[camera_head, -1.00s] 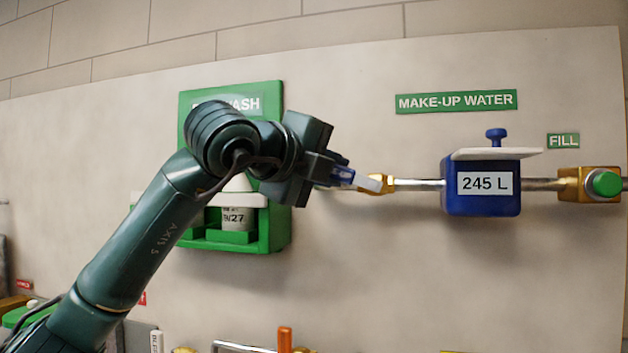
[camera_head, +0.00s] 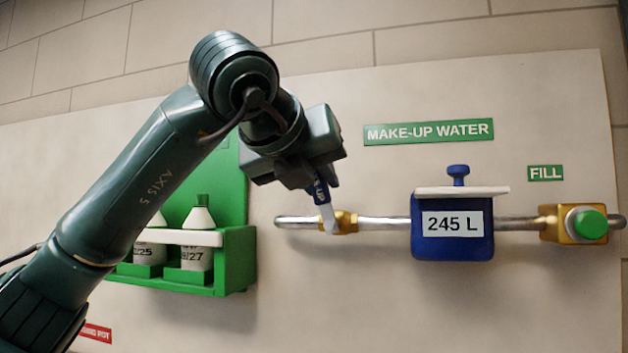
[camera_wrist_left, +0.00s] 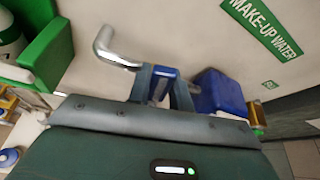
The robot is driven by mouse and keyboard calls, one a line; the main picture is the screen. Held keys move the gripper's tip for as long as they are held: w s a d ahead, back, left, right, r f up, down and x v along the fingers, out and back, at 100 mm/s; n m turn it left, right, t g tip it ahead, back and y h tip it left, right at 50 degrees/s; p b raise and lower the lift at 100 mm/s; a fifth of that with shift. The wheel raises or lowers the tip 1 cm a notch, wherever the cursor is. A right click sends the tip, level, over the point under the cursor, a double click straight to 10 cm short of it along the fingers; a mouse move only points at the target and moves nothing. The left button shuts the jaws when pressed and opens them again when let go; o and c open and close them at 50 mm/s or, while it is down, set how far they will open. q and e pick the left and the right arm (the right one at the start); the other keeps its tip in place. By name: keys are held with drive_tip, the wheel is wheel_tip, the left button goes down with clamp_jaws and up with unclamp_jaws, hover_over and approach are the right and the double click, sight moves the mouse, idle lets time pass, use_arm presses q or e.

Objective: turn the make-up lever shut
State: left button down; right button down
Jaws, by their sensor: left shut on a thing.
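The make-up lever (camera_head: 321,192) has a blue sleeve and a pale metal stem, and it joins a brass valve (camera_head: 342,222) on the chrome pipe. It stands up from the valve, leaning a little left, across the pipe's line. My left gripper (camera_head: 314,183) is shut on the blue lever sleeve from above left. In the left wrist view the blue lever (camera_wrist_left: 161,85) shows between the two fingers. The fingers hide part of the sleeve. My right gripper is in neither view.
The pipe (camera_head: 383,223) runs right from the valve to a blue meter (camera_head: 452,235) reading 245 L, then to a brass fitting with a green button (camera_head: 590,224). A green eyewash holder (camera_head: 240,265) with white bottles is at left, behind my arm.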

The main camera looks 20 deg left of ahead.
use_arm(q)
drive_tip(key=shift+d+r+m, duration=0.1)
drive_tip(key=shift+d+m, duration=0.35)
drive_tip(key=shift+m, duration=0.05)
drive_tip(key=shift+d+m+y, duration=0.5)
drive_tip(key=shift+m+y, duration=0.1)
drive_tip(key=shift+y, duration=0.1)
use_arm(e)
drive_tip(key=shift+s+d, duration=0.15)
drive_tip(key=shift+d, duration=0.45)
use_arm(q)
drive_tip(key=c, duration=1.3)
unclamp_jaws()
drive_tip(key=shift+o, duration=0.2)
drive_tip(key=shift+s, duration=0.1)
drive_tip(key=shift+s, duration=0.15)
drive_tip(key=b+v, duration=0.2)
drive_tip(key=v, duration=1)
drive_tip(key=shift+s+r+b, duration=0.15)
drive_tip(key=shift+s+b, duration=0.2)
drive_tip(key=shift+s, duration=0.05)
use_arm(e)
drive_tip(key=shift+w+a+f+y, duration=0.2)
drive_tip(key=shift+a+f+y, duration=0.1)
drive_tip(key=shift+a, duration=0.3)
